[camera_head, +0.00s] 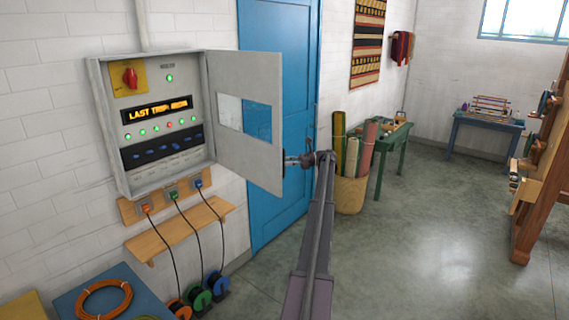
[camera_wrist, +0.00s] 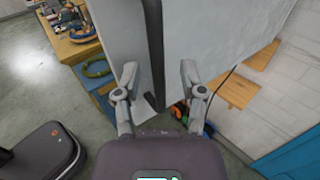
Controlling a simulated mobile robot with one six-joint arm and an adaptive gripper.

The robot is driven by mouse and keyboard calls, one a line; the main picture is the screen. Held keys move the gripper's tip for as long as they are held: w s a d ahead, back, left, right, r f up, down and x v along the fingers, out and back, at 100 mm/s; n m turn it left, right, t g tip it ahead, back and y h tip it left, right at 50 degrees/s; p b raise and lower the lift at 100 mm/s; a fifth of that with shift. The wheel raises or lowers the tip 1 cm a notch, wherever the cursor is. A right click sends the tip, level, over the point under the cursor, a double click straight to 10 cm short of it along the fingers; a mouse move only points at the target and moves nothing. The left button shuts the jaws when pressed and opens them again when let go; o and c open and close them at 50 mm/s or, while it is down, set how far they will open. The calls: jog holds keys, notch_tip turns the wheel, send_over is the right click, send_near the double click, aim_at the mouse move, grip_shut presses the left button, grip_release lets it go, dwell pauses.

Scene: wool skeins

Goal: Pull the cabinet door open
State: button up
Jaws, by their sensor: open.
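The grey cabinet (camera_head: 92,120) is mounted on the white wall at left in the head view. Its door (camera_head: 262,100) stands wide open, swung out to the right, and the panel inside shows. My gripper (camera_head: 290,160) is at the door's free edge, partly hidden behind it. In the wrist view my gripper (camera_wrist: 158,80) is open, with its two fingers apart. A dark upright strip on the door (camera_wrist: 215,40) reaches down between them. I cannot tell whether either finger touches it.
A blue door (camera_head: 280,200) is behind the cabinet door. A wooden shelf (camera_head: 180,228) with cables is below the cabinet. A basket of rolls (camera_head: 350,195) and a green table (camera_head: 390,150) stand to the right. The floor (camera_head: 430,240) at front right is clear.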

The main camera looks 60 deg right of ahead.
jog(key=shift+v, duration=2.9)
